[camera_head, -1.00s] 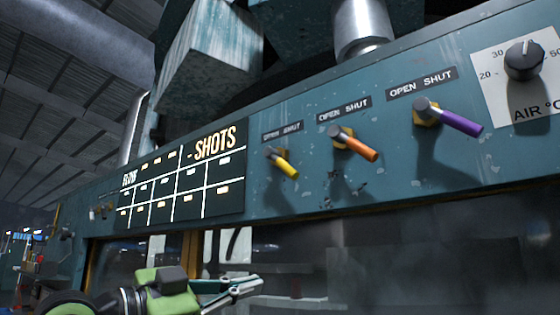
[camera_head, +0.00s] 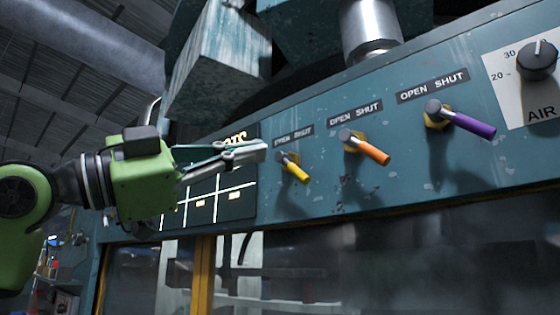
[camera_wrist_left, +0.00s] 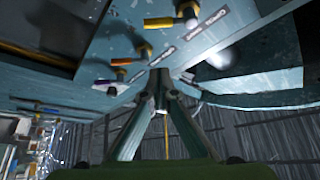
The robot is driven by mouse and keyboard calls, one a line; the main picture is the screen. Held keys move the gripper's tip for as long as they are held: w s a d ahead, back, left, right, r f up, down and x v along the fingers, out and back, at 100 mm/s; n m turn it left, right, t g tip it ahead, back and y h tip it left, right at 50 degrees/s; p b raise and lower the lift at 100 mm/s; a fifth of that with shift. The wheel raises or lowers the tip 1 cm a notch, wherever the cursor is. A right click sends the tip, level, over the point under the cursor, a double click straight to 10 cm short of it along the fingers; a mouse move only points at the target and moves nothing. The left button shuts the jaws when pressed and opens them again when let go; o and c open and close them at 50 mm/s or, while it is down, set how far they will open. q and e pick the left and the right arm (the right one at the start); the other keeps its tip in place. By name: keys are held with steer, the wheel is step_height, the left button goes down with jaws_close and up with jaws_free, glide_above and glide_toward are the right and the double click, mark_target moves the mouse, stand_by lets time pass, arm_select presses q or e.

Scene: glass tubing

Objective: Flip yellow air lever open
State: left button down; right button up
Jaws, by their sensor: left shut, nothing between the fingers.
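The yellow lever (camera_head: 297,172) is on the teal panel under an "OPEN SHUT" label (camera_head: 293,136). Its handle points down and to the right, on the label's SHUT side. It also shows at the top of the left wrist view (camera_wrist_left: 160,23). My left gripper (camera_head: 262,150) is shut and empty, with its tips just left of and slightly above the lever's pivot in the head view. In the left wrist view its closed tips (camera_wrist_left: 160,78) appear apart from the yellow handle. Contact cannot be told from the head view. My right gripper is not in view.
An orange lever (camera_head: 370,151) and a purple lever (camera_head: 470,123) stick out to the right, under similar labels. A black dial (camera_head: 537,60) is at the far right. A dark display board (camera_head: 235,190) lies behind my left gripper. Space before the panel is open.

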mark_target(293, 165)
arm_select(q)
steer(key=p+x, duration=0.4)
steer(key=x, duration=0.6)
steer(key=w+a+f, duration=0.1)
steer(key=w+a+f+p, duration=0.1)
steer(key=shift+w+a+f, duration=0.15)
steer(key=shift+a+f, duration=0.05)
steer(key=shift+f, duration=0.15)
steer(key=shift+d, duration=0.3)
